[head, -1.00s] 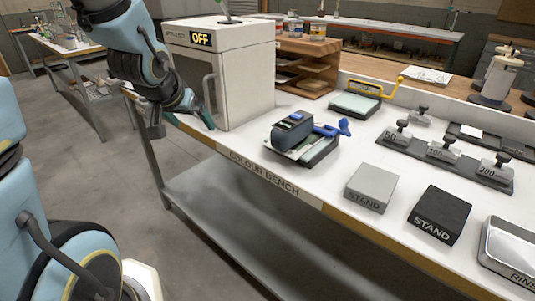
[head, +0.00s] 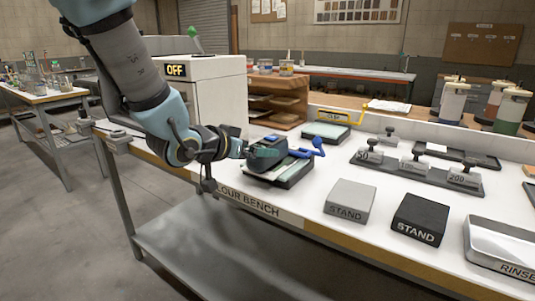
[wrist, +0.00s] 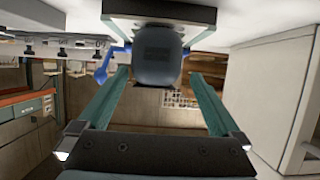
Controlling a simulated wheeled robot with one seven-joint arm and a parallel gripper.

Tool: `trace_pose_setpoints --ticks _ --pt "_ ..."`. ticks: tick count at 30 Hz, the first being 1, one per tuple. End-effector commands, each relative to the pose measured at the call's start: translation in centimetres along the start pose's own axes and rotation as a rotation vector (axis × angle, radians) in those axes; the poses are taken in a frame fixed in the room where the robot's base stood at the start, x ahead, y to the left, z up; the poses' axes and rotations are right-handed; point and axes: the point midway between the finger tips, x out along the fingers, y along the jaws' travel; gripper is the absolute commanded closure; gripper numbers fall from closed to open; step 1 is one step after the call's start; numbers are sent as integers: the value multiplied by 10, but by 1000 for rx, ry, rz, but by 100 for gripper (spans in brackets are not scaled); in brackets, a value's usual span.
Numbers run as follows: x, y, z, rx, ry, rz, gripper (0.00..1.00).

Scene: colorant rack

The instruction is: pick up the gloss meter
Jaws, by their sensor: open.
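The gloss meter, which I take to be the dark blue-grey rounded block (head: 268,152), sits on a dark tray-like base (head: 290,174) near the bench's front edge. In the wrist view, which looks upside down, the block (wrist: 157,50) shows between my two teal fingers. My gripper (head: 252,151) is open at the block's left end, and it also shows in the wrist view (wrist: 158,75). A gap shows on each side of the block, so the fingers do not appear to press on it. The far finger is partly hidden in the head view.
A blue clamp-like part (head: 316,146) sticks out to the block's right. A white cabinet marked OFF (head: 218,95) stands behind left. Right of the base are a grey stand (head: 350,200), a black stand (head: 420,218) and a rinse tray (head: 500,250).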

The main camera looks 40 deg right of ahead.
Motion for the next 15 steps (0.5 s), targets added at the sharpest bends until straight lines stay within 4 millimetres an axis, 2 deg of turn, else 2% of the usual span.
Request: trace_pose_setpoints --ticks 4,12,15 --pt "11 2 -1 1 -2 2 0" --pt "46 6 -1 1 -2 0 0" --pt "52 6 -1 1 -1 -1 0"
